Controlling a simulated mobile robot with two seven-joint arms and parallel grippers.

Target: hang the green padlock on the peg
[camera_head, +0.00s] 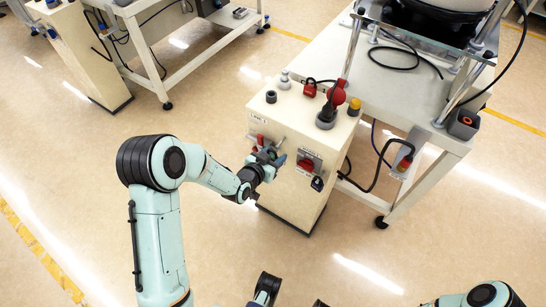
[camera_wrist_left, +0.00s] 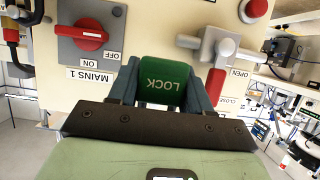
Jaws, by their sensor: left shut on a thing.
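The green padlock (camera_wrist_left: 163,82), marked LOCK, is between the fingers of my left gripper (camera_wrist_left: 163,90) in the left wrist view. Its body faces the camera; its shackle is hidden. In the head view my left gripper (camera_head: 268,160) is close to the front of the beige cabinet (camera_head: 290,205), and the padlock is too small to make out there. I cannot pick out the peg; the gripper and padlock cover part of the panel.
A red rotary switch (camera_wrist_left: 82,35) marked MAINS 1 is left of the padlock, and a grey valve (camera_wrist_left: 212,50) with a red handle is to the right. A dark padlock (camera_head: 317,184) hangs below the red switch on the cabinet front. A white table (camera_head: 420,85) stands behind.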

